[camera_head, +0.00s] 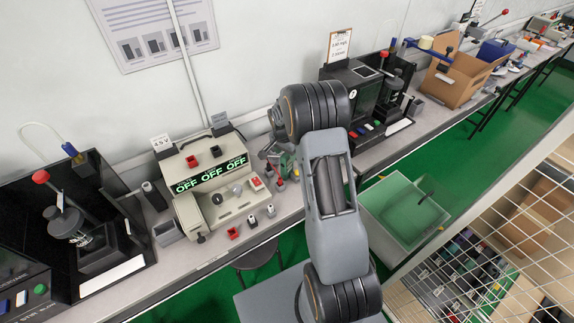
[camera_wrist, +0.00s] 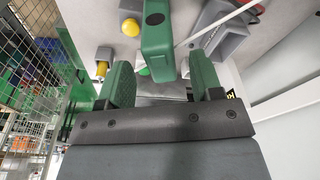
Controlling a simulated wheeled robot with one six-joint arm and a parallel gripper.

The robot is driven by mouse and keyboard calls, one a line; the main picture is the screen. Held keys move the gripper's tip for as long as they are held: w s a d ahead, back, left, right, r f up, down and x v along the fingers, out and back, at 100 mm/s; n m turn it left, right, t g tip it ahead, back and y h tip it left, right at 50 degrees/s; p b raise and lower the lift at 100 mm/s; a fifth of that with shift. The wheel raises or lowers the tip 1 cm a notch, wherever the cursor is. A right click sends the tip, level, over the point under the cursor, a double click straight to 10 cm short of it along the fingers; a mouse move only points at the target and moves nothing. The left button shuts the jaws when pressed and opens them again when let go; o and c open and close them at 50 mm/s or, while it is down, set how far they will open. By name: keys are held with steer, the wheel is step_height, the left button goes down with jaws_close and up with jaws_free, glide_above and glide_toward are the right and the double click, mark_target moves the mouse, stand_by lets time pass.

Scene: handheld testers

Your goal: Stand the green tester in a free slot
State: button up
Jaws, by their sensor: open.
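The green tester (camera_wrist: 157,45) is in the upper middle of the wrist view, a dark green body with a round black spot. My gripper (camera_wrist: 161,80) is open, with one green finger at each side of the tester's near end. Gaps show between the tester and both fingers. In the head view my arm hides the gripper, and a small green part (camera_head: 285,163) shows at the arm's left edge; I cannot tell whether it is the tester. A grey holder (camera_wrist: 220,35) stands right of the tester in the wrist view. I cannot make out any free slot.
A beige power supply (camera_head: 215,185) reading OFF stands left of my arm on the long bench (camera_head: 160,271). Black open-front enclosures flank it. A yellow knob (camera_wrist: 130,27) and a yellow-ended cylinder (camera_wrist: 103,55) are left of the tester. A cardboard box (camera_head: 458,78) stands farther right.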

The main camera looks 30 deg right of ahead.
mark_target(287, 165)
steer(key=shift+w+d+f+p, duration=0.1)
steer(key=shift+d+f+p, duration=0.1)
steer(key=shift+f, duration=0.8)
steer(key=shift+w+d+f+p, duration=0.1)
steer(key=shift+f+p, duration=0.1)
steer(key=shift+f, duration=0.75)
steer(key=c, duration=1)
jaws_close()
steer(key=shift+r, duration=0.15)
